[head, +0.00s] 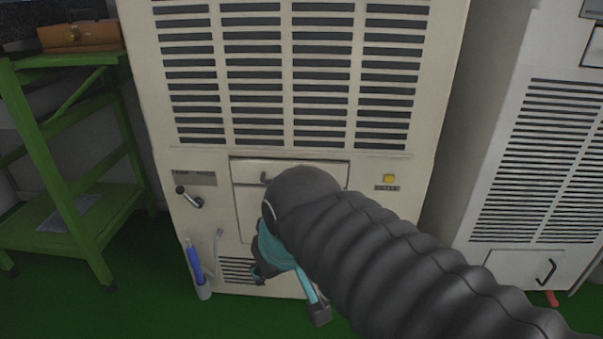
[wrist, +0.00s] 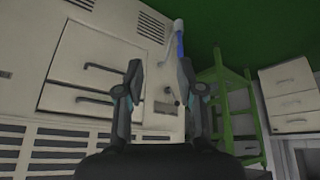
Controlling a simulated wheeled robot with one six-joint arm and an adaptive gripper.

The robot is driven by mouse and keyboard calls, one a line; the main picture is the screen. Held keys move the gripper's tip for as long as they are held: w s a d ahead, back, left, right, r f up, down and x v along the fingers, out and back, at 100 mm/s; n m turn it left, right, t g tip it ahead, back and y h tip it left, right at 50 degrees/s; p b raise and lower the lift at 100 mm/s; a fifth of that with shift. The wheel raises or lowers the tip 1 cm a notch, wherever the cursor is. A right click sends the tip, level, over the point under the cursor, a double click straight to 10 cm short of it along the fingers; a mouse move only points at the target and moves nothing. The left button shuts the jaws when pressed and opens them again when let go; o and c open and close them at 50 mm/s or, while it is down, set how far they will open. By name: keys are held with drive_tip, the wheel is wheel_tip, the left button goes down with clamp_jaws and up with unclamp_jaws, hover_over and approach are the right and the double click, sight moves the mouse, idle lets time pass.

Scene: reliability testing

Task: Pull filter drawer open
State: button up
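The filter drawer (head: 310,174) is a wide, shallow cream front below the large vents of a cabinet, and it looks closed. My gripper (head: 290,292) is lower than the drawer in the head view. In the wrist view my gripper (wrist: 158,70) has its fingers apart with nothing between them.
A lever handle (head: 188,197) and a holder with a blue tool (head: 195,264) are on the cabinet's left side. A yellow button (head: 389,179) is at the right. A green shelf (head: 55,180) stands left, another vented cabinet (head: 540,150) right. Green floor (head: 130,300) is clear in front.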

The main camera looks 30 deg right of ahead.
drive_tip(key=w+d+r+n+g+b, duration=0.1)
drive_tip(key=w+d+r+n, duration=0.2)
drive_tip(key=w+d, duration=0.35)
drive_tip(key=w+d+r+n+g+h+b, duration=0.1)
drive_tip(key=w+d+r+n+g+b, duration=0.2)
drive_tip(key=w, duration=0.7)
drive_tip(key=w+d+r+n, duration=0.4)
drive_tip(key=w+d, duration=0.1)
drive_tip(key=w, duration=0.3)
drive_tip(key=f+b, duration=0.1)
drive_tip(key=f, duration=0.3)
drive_tip(key=w+f+b, duration=0.1)
drive_tip(key=f, duration=0.3)
drive_tip(key=d+f+b, duration=0.1)
drive_tip(key=f, duration=0.3)
drive_tip(key=shift+w+f, duration=0.1)
drive_tip(key=shift+w, duration=0.3)
clamp_jaws()
